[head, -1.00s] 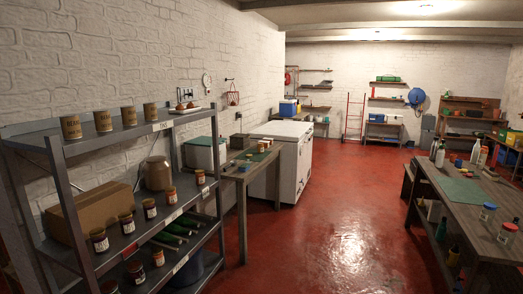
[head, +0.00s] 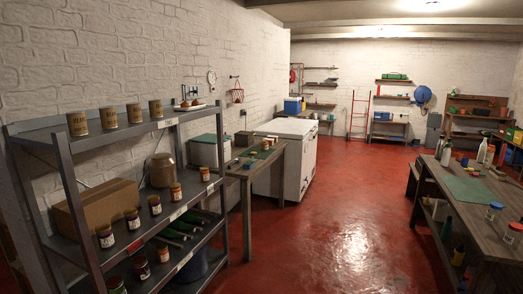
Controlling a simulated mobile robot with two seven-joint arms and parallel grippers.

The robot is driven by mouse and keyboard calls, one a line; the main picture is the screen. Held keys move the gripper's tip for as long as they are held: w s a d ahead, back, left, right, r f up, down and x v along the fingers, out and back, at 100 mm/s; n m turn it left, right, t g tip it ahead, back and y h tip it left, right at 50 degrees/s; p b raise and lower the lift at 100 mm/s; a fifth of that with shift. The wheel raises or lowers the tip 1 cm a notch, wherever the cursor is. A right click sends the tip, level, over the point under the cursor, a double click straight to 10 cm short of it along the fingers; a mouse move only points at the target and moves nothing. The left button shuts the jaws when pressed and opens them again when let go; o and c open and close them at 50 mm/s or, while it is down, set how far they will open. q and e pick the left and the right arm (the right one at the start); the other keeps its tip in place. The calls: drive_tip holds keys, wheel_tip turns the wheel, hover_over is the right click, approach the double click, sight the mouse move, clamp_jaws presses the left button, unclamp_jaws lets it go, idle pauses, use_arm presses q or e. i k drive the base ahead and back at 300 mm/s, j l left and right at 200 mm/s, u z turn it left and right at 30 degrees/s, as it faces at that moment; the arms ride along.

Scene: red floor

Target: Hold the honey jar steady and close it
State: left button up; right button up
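Neither of my grippers is in view. No jar can be told for certain as the honey jar, since labels are too small to read. Several small jars with labels stand upright on the middle board of the grey metal shelf at left, among them a front jar (head: 106,237), a second jar (head: 133,220) and a far jar (head: 204,174). More jars stand on the lower board, such as one jar (head: 163,254). On the right workbench (head: 476,215) stand a jar with a blue top (head: 494,211) and a jar with a red top (head: 512,234).
The shelf (head: 75,192) also holds a cardboard box (head: 95,215) and several cans (head: 109,118). A smaller table (head: 247,172) and a white chest freezer (head: 289,160) stand beyond it. Red floor (head: 330,225) lies clear between shelf and workbench.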

sight(265, 145)
drive_tip(key=i+z, duration=0.35)
drive_tip(key=i, duration=1.15)
drive_tip(key=i+l, duration=0.1)
drive_tip(key=i, duration=2.65)
drive_tip(key=i+u, duration=0.4)
drive_tip(key=i+l+u, duration=0.35)
drive_tip(key=i, duration=0.2)
drive_tip(key=i+l+u, duration=0.25)
drive_tip(key=i+u, duration=0.15)
drive_tip(key=i+l+u, duration=0.35)
drive_tip(key=i+l, duration=0.1)
